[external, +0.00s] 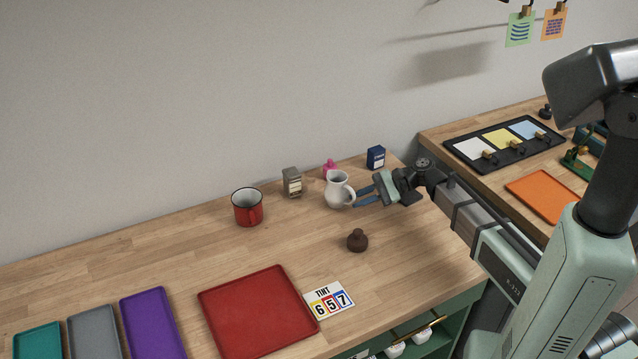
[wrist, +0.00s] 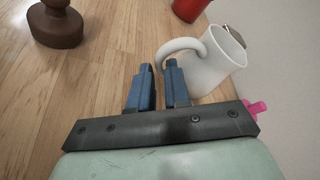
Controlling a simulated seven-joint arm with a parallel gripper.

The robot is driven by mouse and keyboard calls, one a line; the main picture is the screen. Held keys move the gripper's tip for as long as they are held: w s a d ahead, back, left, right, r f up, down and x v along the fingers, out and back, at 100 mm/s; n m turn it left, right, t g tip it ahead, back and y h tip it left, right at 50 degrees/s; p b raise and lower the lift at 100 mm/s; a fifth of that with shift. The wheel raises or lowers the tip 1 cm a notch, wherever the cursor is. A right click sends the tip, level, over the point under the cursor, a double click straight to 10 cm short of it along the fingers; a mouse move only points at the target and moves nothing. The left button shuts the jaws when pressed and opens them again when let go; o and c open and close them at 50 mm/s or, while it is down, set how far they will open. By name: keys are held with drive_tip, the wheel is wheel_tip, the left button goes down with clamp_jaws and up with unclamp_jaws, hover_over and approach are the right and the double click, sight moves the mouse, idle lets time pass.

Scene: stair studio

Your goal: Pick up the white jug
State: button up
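The white jug (external: 337,190) stands upright near the back of the wooden table, its handle toward my gripper. My gripper (external: 364,196) is just right of the jug, reaching toward the handle. In the wrist view the jug (wrist: 213,64) is at the upper right, with its handle curving over just beyond the fingertips. My gripper (wrist: 158,64) has its two blue fingers parted with a gap between them, and nothing is between them. Whether a fingertip touches the handle I cannot tell.
A red mug (external: 247,208), a grey box (external: 292,183), a pink object (external: 329,168) and a blue box (external: 376,157) stand near the jug. A dark brown knobbed object (external: 357,241) is in front. A red tray (external: 257,309) lies nearer the front.

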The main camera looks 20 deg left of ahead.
drive_tip(key=shift+s+a+f, duration=0.1)
drive_tip(key=shift+a, duration=0.1)
clamp_jaws()
drive_tip(key=shift+r, duration=0.25)
idle(0.5)
